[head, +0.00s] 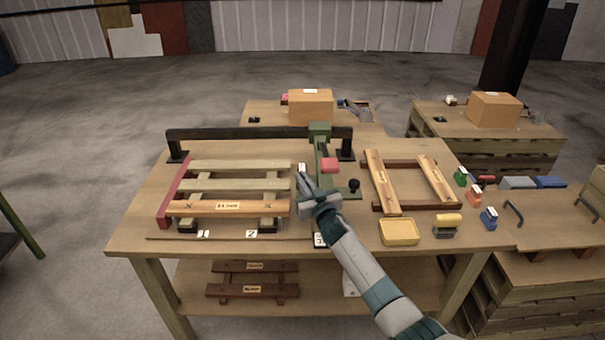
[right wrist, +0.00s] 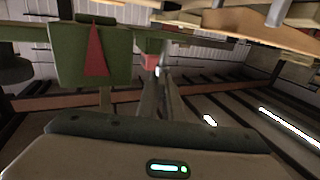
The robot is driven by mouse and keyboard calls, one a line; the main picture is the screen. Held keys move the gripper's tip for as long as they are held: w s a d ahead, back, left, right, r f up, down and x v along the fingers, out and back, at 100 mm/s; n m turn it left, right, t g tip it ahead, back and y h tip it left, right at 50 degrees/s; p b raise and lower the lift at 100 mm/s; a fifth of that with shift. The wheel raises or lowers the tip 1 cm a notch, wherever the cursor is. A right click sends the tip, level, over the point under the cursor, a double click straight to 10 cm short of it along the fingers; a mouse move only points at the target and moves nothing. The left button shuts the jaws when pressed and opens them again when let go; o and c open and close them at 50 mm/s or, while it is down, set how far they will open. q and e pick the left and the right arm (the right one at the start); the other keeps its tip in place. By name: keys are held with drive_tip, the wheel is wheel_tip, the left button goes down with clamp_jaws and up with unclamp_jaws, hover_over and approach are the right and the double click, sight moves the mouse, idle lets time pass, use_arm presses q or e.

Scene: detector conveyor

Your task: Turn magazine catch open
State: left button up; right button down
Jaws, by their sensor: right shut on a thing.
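A green fixture (head: 322,182) stands upright at the middle of the workbench, with a red block (head: 330,165) and a black knob (head: 354,185) on it. A green plate with a red pointed mark (right wrist: 96,50) shows in the right wrist view. My right gripper (head: 303,177) is just left of the fixture, its fingers close together. It is shut on a small pale piece (head: 301,167), which shows small between the fingertips in the right wrist view (right wrist: 157,71). I cannot tell for certain whether this is the magazine catch. My left gripper is out of view.
A slatted wooden pallet frame (head: 238,182) lies left of the fixture, below a dark crossbar (head: 240,134). Another wooden frame (head: 409,163) lies to the right. A yellow tray (head: 399,232) and a yellow-topped tool (head: 447,224) are near the front edge.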

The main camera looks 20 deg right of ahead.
drive_tip(key=shift+d+r+n+y+p, duration=0.2)
drive_tip(key=shift+n+y+p, duration=0.4)
drive_tip(key=shift+y, duration=0.5)
drive_tip(key=shift+w+d+f+n+g+y, duration=0.1)
drive_tip(key=shift+f+n+g+y, duration=0.1)
drive_tip(key=shift+n+g+y, duration=0.5)
drive_tip(key=shift+f+n+y+b, duration=0.1)
drive_tip(key=shift+n+y+b, duration=0.7)
drive_tip(key=shift+y, duration=0.4)
use_arm(q)
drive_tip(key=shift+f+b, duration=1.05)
drive_tip(key=shift+b, duration=0.15)
use_arm(e)
drive_tip(key=shift+n+g+y, duration=1)
drive_tip(key=shift+y, duration=0.5)
drive_tip(key=shift+r, duration=0.2)
drive_tip(key=c, duration=1.9)
unclamp_jaws()
drive_tip(key=shift+f, duration=0.1)
